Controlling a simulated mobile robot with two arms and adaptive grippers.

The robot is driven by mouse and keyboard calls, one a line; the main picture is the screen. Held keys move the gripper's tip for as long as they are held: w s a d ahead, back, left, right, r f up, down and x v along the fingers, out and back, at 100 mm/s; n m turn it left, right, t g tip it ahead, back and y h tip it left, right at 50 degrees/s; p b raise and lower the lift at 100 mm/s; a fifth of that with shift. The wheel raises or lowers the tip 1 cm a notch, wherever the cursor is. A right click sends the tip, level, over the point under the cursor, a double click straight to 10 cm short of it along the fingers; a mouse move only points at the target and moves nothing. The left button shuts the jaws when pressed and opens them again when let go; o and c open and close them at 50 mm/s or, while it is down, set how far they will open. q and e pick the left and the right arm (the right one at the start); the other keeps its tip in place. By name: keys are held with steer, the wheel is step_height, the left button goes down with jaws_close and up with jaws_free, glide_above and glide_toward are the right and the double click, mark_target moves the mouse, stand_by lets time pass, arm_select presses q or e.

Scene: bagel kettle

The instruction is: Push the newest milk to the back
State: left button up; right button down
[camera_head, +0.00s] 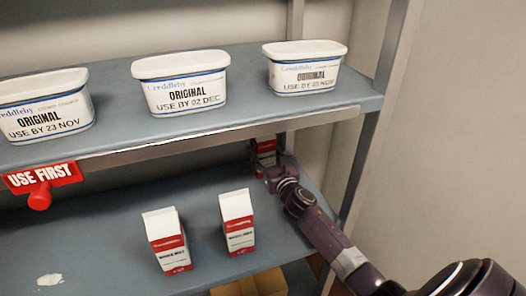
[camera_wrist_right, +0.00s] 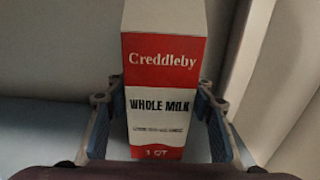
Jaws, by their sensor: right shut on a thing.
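My right gripper (camera_head: 268,170) is shut on a red and white milk carton (camera_head: 264,146) at the back right of the lower shelf (camera_head: 110,220). In the right wrist view this carton (camera_wrist_right: 165,80) reads "Creddleby WHOLE MILK 1 QT" and stands between the two fingers; no date is legible on it. Two more upright milk cartons stand nearer the front of the lower shelf, a left carton (camera_head: 167,241) and a right carton (camera_head: 238,223). Their small print is too blurred to read. My left gripper is not in view.
The upper shelf (camera_head: 120,88) holds three white tubs: a left tub (camera_head: 48,105), a middle tub (camera_head: 183,84) and a right tub (camera_head: 305,68). A red "USE FIRST" sign (camera_head: 42,177) hangs at its front edge. A shelf post (camera_head: 360,170) stands right of my gripper.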

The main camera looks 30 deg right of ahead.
steer(key=shift+r, duration=0.15)
steer(key=c, duration=1)
jaws_free()
steer(key=shift+o, duration=0.7)
steer(key=shift+f, duration=0.4)
steer(key=s, duration=0.4)
steer(key=s+a, duration=0.1)
steer(key=s, duration=0.2)
steer(key=s+a, duration=0.1)
steer(key=s, duration=0.3)
steer(key=shift+s+a+r, duration=0.2)
steer(key=shift+s+r, duration=0.1)
steer(key=shift+s, duration=0.1)
